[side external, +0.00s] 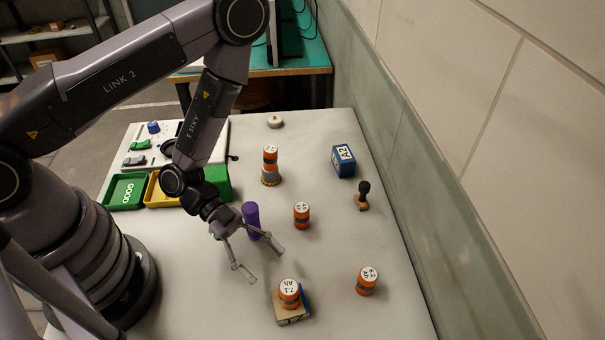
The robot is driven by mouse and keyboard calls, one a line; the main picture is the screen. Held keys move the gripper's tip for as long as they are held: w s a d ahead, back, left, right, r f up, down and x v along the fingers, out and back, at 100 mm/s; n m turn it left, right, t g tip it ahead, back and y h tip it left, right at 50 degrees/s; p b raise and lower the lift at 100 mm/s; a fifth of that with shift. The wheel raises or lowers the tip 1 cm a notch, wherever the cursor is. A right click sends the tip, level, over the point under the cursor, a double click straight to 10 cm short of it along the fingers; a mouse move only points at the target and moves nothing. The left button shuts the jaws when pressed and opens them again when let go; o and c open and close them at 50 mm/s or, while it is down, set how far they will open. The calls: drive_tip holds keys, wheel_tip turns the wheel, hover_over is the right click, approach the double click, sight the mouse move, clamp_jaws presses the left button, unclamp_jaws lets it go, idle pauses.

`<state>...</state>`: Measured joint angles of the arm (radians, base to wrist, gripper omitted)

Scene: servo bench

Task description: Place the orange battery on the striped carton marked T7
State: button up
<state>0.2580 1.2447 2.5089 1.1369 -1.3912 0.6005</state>
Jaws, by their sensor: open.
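A carton (305,304) with tan and blue sides lies near the front of the bench; its marking is partly covered. An orange battery (289,292) with a white top reading 7.1 Ah stands upright on it. My gripper (265,266) is open and empty, its fingers spread above the bench just behind and left of that battery, apart from it. More orange batteries stand about: one (301,216) at mid-bench, one (367,282) at the right front, and one (270,157) farther back on a yellow and grey base.
A purple cylinder (251,219) stands close behind my gripper. A blue A2 box (343,160) and a dark-handled stamp (362,196) are at the right, near the wall. Green GOOD (126,188) and yellow (157,196) bins lie left.

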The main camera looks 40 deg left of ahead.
drive_tip(key=shift+a+r, duration=0.2)
drive_tip(key=shift+a, duration=0.2)
drive_tip(key=w+a+r+n+t+y, duration=0.1)
drive_tip(key=w+a+r+t+y, duration=0.45)
drive_tip(key=w, duration=0.65)
drive_tip(key=w+a+r+n+t+y, duration=0.1)
drive_tip(key=a+r+n+y, duration=0.2)
drive_tip(key=a+r, duration=0.3)
drive_tip(key=w+a+r+n+y, duration=0.2)
drive_tip(key=a+r+y, duration=0.1)
drive_tip(key=a+r, duration=0.25)
drive_tip(key=s+a+r+n+y, duration=0.3)
drive_tip(key=s+a+r+n, duration=0.4)
drive_tip(key=r, duration=0.4)
drive_tip(key=s+r+n, duration=0.2)
drive_tip(key=s, duration=0.4)
drive_tip(key=s+d+r+n+h, duration=0.1)
drive_tip(key=s+r+n, duration=0.1)
drive_tip(key=s, duration=0.5)
drive_tip(key=shift+s+d+r+n+g, duration=0.15)
drive_tip(key=shift+d+r+n+g, duration=0.1)
drive_tip(key=shift+n+g, duration=0.25)
